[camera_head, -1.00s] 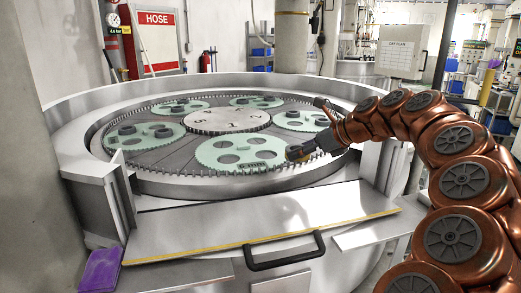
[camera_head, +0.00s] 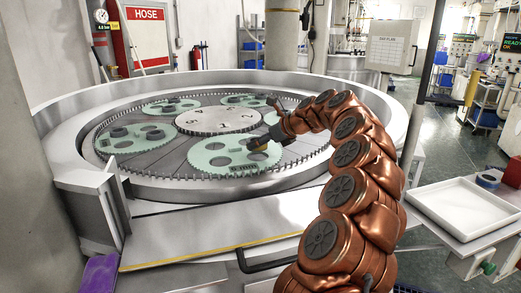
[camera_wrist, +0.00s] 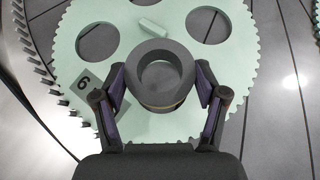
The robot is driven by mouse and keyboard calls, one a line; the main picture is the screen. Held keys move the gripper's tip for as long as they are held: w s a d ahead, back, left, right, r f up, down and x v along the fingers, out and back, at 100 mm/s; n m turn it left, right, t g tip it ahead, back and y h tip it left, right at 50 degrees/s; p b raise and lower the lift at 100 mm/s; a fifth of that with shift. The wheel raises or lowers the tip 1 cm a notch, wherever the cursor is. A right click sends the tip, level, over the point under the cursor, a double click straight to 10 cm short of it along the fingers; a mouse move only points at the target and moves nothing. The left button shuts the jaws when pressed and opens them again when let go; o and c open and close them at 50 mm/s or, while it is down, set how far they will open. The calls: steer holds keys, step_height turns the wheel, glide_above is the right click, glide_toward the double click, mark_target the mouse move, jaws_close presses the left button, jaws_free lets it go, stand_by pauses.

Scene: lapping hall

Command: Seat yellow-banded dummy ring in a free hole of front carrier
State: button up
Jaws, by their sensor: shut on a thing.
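The front carrier (camera_head: 212,158) is a pale green toothed disc lying flat in the machine. In the wrist view the carrier (camera_wrist: 75,55) shows two round holes in full and part of another at the top edge, all looking empty, plus a dark tag marked 6 or 9. My gripper (camera_wrist: 160,85) is shut on the dark grey dummy ring (camera_wrist: 137,72), whose yellow band shows low on its side. The ring appears upright over the carrier's near part and covers what is beneath it. Its height above the carrier is unclear. In the head view my gripper (camera_head: 262,140) is over the carrier's right side.
A round numbered centre plate (camera_head: 215,120) stands behind the front carrier. The machine's raised rim (camera_head: 60,120) encloses them.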

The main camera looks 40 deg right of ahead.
mark_target(266, 148)
steer(key=shift+f+p, duration=0.45)
steer(key=shift+f, duration=1.25)
steer(key=o, duration=1.8)
steer(key=shift+c, duration=0.2)
steer(key=b+v, duration=0.2)
steer(key=v, duration=1)
steer(key=shift+w+b, duration=0.1)
steer(key=shift+b, duration=0.2)
